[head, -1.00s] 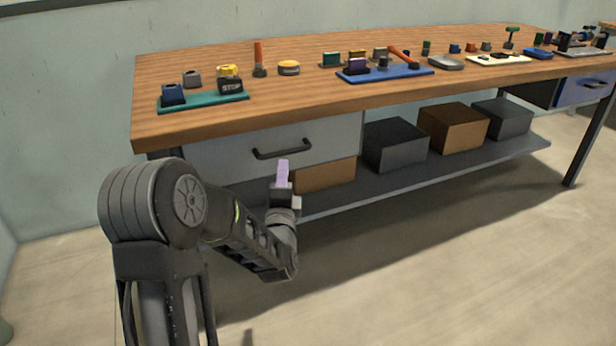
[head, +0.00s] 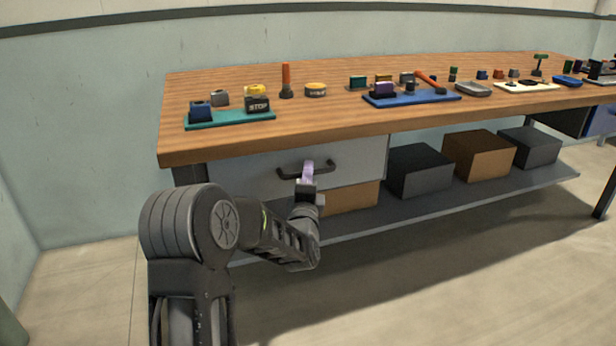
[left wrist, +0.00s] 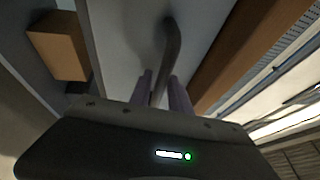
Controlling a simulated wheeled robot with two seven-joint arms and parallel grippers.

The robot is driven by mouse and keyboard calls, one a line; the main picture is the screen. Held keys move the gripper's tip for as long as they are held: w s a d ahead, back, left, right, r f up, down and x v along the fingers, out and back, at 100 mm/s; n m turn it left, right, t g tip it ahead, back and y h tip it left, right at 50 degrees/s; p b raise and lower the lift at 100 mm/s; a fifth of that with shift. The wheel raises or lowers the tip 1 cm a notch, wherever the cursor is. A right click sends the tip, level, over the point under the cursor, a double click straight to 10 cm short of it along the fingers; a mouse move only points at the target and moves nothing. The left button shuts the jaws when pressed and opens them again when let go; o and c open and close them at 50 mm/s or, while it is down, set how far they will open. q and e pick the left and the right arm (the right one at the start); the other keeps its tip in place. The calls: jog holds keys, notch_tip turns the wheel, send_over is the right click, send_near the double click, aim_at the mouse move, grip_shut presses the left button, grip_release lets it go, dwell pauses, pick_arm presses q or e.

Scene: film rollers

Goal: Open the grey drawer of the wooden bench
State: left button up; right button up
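The grey drawer (head: 235,176) is under the left end of the wooden bench (head: 330,132) and looks shut, its front beneath the top. It has a dark bar handle (head: 322,164). My left gripper (head: 307,170), with purple fingers, is at the middle of the handle in the head view and hides part of it. In the left wrist view, the fingers (left wrist: 163,90) stand on either side of the handle (left wrist: 173,45), with a narrow gap showing, so they look open around it. The drawer front (left wrist: 125,40) is just beyond. My right gripper is in neither view.
A lower shelf (head: 400,214) holds dark and brown boxes, one brown box (head: 348,197) right below the drawer. The benchtop carries a teal tray (head: 230,119), a blue tray (head: 412,100) and small items. Floor in front is free.

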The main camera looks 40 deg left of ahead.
pick_arm(q)
jog(key=shift+w+a+r, duration=0.1)
jog(key=shift+w, duration=0.1)
grip_shut()
dwell(1.4)
